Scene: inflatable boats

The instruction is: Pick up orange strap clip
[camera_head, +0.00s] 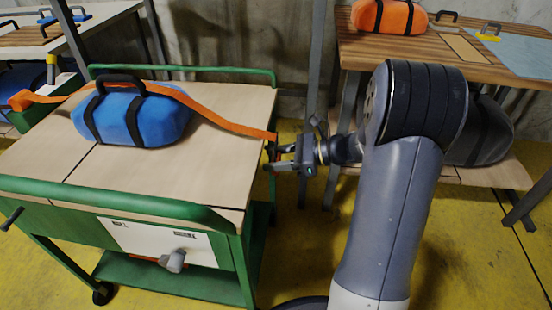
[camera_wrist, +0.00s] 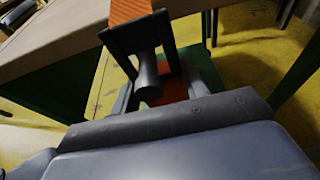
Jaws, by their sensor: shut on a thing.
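An orange strap (camera_head: 225,122) runs across the cart top, behind a blue bag, to the cart's right edge. My gripper (camera_head: 273,152) is at that edge, shut on the orange strap clip at the strap's right end. The jaws mostly hide the clip in the camera_head view. An orange end piece (camera_head: 20,100) lies at the strap's left end.
The blue bag (camera_head: 150,118) with black bands and a handle rests on the green-framed cart (camera_head: 150,182). A wooden table (camera_head: 445,55) at the right bears an orange bag (camera_head: 390,17). A dark bag (camera_head: 480,132) sits below it. Yellow floor lies between cart and table.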

